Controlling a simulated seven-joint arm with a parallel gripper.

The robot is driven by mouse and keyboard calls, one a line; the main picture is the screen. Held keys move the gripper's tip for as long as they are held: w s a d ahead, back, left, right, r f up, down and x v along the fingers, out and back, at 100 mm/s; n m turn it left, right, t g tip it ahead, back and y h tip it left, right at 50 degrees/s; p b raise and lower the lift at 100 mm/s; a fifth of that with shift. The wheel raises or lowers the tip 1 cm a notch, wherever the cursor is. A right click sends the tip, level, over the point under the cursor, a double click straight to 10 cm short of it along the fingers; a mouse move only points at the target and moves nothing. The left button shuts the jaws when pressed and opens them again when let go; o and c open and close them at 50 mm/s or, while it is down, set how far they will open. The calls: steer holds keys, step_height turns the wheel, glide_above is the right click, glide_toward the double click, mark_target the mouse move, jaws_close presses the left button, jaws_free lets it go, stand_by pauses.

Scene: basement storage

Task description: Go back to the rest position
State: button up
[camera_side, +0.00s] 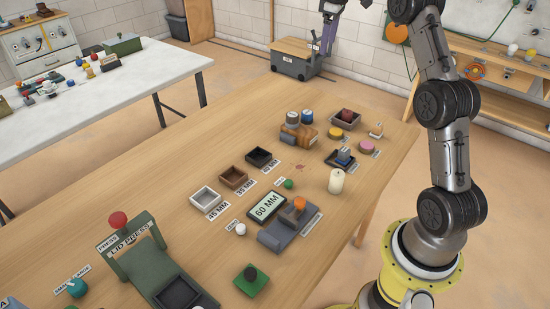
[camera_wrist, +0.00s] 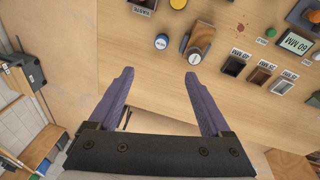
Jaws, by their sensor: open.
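My gripper (camera_side: 327,42) is at the top of the side view, raised beyond the far end of the wooden table (camera_side: 130,185). In the wrist view its two purple fingers (camera_wrist: 158,75) are spread wide apart with nothing between them. Beyond the fingertips lie the table top, a blue-topped round item (camera_wrist: 161,41) and a wooden block (camera_wrist: 198,38). The fingers touch none of these.
A green press (camera_side: 150,262) with a red knob stands at the table's front. Three small trays (camera_side: 233,177), a 60 MM display (camera_side: 267,207) and a candle (camera_side: 336,181) stand mid-table. A grey toolbox cart (camera_side: 297,60) is on the floor behind.

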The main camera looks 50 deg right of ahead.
steer(key=s+a+r+n+t, duration=0.1)
steer(key=s+a+r, duration=0.2)
steer(key=a+r, duration=0.8)
steer(key=s+a+r+t, duration=0.1)
steer(key=s+a, duration=0.4)
steer(key=a, duration=0.2)
steer(key=s+a+t, duration=0.1)
steer(key=s+a, duration=0.4)
steer(key=a, duration=0.3)
steer(key=s+a+f+t+y, duration=0.1)
steer(key=s+a+f, duration=0.2)
steer(key=s, duration=0.3)
steer(key=s+a+f, duration=0.2)
steer(key=s+a, duration=0.1)
steer(key=s, duration=0.3)
steer(key=s+a+f+m, duration=0.1)
steer(key=s+f+m, duration=0.2)
steer(key=f, duration=0.6)
steer(key=shift+s+f, duration=0.25)
steer(key=shift+s, duration=0.7)
steer(key=shift+a, duration=0.1)
